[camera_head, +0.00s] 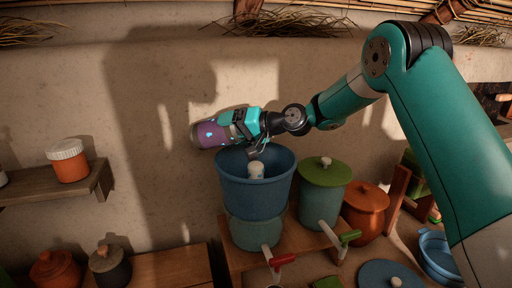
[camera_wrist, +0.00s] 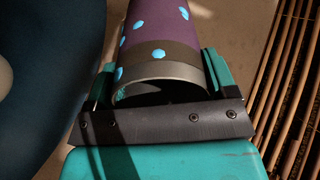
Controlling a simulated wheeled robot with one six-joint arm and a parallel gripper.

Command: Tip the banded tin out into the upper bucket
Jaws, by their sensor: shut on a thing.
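The banded tin (camera_head: 209,134) is purple with light blue spots and a dark band. It lies on its side, pointing left, by the left part of the upper bucket's rim. My gripper (camera_head: 245,122) is shut on it; the tin also shows between the fingers in the wrist view (camera_wrist: 158,25). A pale rim of the tin faces the wrist camera; I cannot tell where its mouth is or what it holds. The upper bucket (camera_head: 254,192) is blue and open, with a whitish knob (camera_head: 256,170) inside. Its dark blue side fills the left of the wrist view (camera_wrist: 50,80).
The upper bucket stands on a lower bucket (camera_head: 254,234) with a red tap (camera_head: 283,260). A green-lidded pot (camera_head: 322,200) and an orange pot (camera_head: 366,208) stand close right. The wall shelf (camera_head: 40,186) holds an orange jar (camera_head: 68,162). Wall space left of the tin is clear.

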